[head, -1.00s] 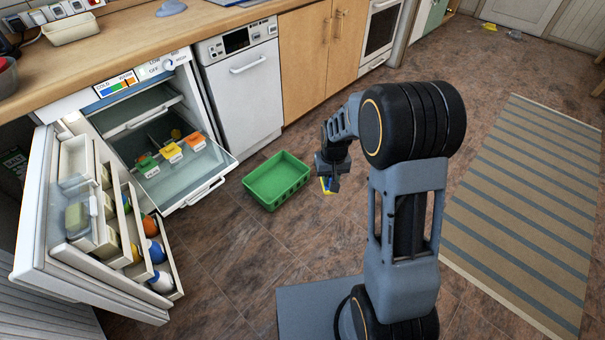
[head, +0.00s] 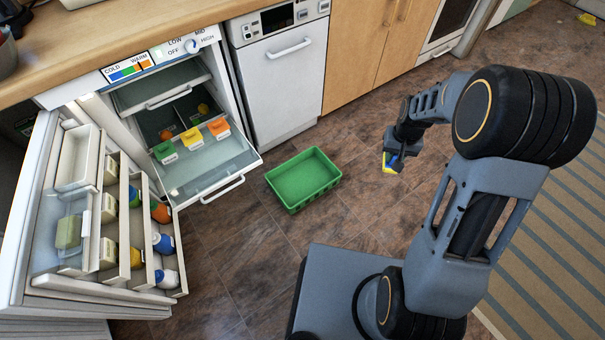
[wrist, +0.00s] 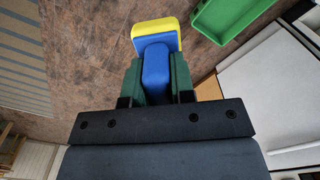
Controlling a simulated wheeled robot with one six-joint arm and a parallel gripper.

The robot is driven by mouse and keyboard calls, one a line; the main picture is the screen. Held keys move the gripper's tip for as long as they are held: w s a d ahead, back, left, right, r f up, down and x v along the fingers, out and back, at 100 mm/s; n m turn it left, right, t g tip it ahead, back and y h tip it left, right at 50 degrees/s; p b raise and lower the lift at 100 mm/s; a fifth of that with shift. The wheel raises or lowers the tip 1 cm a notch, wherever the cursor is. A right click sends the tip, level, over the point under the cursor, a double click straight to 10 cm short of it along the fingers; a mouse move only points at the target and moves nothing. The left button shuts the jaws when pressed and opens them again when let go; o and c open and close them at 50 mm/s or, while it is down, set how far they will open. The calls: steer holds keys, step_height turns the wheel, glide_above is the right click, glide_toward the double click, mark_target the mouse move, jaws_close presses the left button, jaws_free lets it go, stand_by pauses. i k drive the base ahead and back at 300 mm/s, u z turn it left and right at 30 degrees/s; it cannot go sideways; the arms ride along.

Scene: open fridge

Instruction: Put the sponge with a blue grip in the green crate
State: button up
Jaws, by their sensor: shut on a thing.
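The sponge is yellow with a blue grip; it shows in the wrist view (wrist: 156,32) and, small, in the head view (head: 390,164). My gripper (wrist: 155,80) is shut on the blue grip, with a finger on each side of it. In the head view my gripper (head: 394,152) holds the sponge above the floor, to the right of the green crate (head: 293,206). The crate stands on the floor and looks empty. Its edge also shows at the top right of the wrist view (wrist: 228,22). The sponge and crate are apart.
The open fridge (head: 190,115) is at the left, with a pulled-out drawer holding orange, yellow and green containers. Its open door (head: 80,220) holds bottles and jars. A white dishwasher (head: 283,80) stands behind the crate. The floor between the crate and my gripper is clear.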

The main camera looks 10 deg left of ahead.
mark_target(304, 183)
steer(key=u, duration=0.6)
steer(key=i, duration=0.85)
steer(key=u, duration=0.75)
